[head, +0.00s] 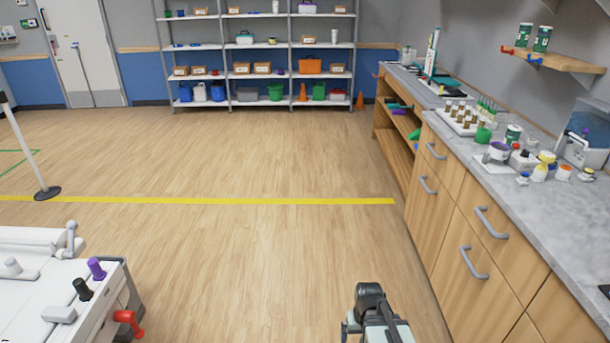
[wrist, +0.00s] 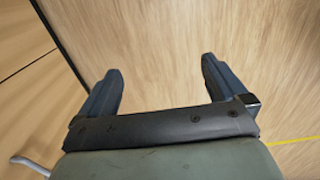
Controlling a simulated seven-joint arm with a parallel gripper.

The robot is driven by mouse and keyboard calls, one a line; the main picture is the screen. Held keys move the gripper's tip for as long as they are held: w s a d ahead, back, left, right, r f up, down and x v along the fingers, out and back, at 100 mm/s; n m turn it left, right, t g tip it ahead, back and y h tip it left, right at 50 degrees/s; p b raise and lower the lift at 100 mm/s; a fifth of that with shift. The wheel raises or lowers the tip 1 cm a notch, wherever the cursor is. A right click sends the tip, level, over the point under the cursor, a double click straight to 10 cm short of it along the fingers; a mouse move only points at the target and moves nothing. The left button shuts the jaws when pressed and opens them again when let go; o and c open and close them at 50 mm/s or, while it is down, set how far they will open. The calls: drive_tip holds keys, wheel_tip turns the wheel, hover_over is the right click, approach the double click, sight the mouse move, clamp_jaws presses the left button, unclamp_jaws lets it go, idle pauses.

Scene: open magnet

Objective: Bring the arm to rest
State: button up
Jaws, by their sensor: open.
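My gripper shows in the wrist view (wrist: 162,85) with its two dark fingers spread wide apart. Nothing is between them, and only wood floor and a cabinet face show beyond. In the head view, part of my arm (head: 375,315) shows at the bottom edge, over the floor to the left of the wooden drawers. The fingertips cannot be made out in the head view.
A lab counter (head: 560,205) with drawers (head: 480,240) and many small items runs along the right. A white machine (head: 60,290) with knobs and a red lever stands at lower left. Shelves (head: 255,45) line the back wall. The floor (head: 240,240) between is clear.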

drive_tip(key=s+f+g, duration=0.3)
drive_tip(key=s+f, duration=0.6)
drive_tip(key=s, duration=0.5)
drive_tip(key=s+f+g, duration=0.3)
drive_tip(key=s+f, duration=0.6)
drive_tip(key=s, duration=0.5)
drive_tip(key=shift+s+f, duration=0.2)
drive_tip(key=shift+f, duration=0.15)
